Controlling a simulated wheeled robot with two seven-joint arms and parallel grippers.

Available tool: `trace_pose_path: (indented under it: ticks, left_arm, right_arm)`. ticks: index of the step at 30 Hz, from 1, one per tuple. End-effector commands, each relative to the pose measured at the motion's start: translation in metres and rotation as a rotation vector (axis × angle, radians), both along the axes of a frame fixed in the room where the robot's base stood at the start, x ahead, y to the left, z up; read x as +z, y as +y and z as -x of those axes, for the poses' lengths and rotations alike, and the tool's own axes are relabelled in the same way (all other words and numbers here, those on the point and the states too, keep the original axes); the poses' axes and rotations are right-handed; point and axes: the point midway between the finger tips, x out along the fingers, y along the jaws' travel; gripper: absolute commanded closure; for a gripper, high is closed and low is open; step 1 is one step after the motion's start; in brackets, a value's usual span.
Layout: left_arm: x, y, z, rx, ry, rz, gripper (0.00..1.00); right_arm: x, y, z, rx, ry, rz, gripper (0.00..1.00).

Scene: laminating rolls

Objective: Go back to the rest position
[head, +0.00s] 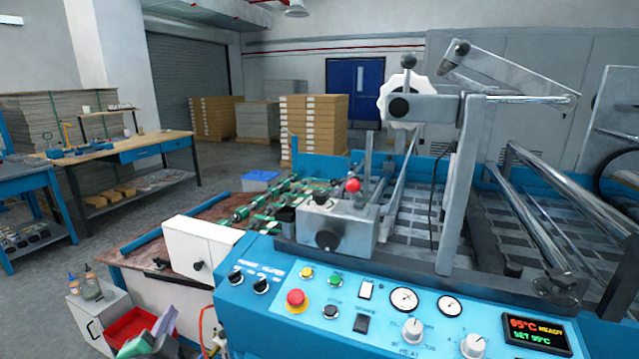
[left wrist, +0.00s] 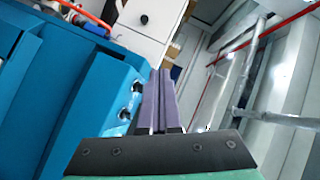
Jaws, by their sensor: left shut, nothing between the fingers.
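My left gripper (head: 173,311) shows at the bottom left of the head view, with green and dark parts and pale purple fingers. It is in front of the red bin and left of the blue control panel (head: 390,318). In the left wrist view my left gripper (left wrist: 160,72) has its two purple fingers together, with nothing between them. The blue machine body (left wrist: 75,95) fills the left of that view, and a white drawer unit (left wrist: 150,22) is beyond the fingertips. My right gripper is in neither view.
The laminating machine with metal rollers (head: 540,235) fills the right side. A red bin (head: 130,326) and a white cabinet with bottles (head: 95,312) are at the lower left. A wooden workbench (head: 115,146) is farther back. Grey floor (head: 45,315) is open at the left.

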Motion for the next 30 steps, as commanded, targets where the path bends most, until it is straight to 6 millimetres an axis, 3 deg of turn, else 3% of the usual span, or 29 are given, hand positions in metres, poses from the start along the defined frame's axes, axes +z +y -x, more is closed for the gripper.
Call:
trace_pose_path:
  ticks: [1,3,6,10,16,19,24,26,30]
  left_arm:
    - [-0.035,0.002,0.016,0.05,0.109,0.138,1.0]
    - [-0.079,0.0,0.041,0.12,0.257,0.309,1.0]
    - [-0.126,-0.009,0.077,0.208,0.438,0.493,1.0]
    - [-0.168,-0.027,0.123,0.301,0.641,0.666,1.0]
    - [-0.207,-0.059,0.193,0.426,0.921,0.854,1.0]
    - [-0.247,-0.058,0.182,0.429,0.928,0.839,1.0]
    - [-0.317,-0.059,0.18,0.44,0.957,0.828,1.0]
    - [-0.345,-0.059,0.184,0.443,0.969,0.823,1.0]
    - [-0.422,-0.056,0.206,0.455,1.004,0.81,1.0]
  right_arm:
    - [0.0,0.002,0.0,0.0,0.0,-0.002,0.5]
    - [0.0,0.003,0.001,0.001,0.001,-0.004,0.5]
    - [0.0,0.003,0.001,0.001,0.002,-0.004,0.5]
    - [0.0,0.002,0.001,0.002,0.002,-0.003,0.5]
    - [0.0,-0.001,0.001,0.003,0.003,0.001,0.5]
    - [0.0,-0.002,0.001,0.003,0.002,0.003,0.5]
    - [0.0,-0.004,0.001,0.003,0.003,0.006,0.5]
    - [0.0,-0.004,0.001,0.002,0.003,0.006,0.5]
    - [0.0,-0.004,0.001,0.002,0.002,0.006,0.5]
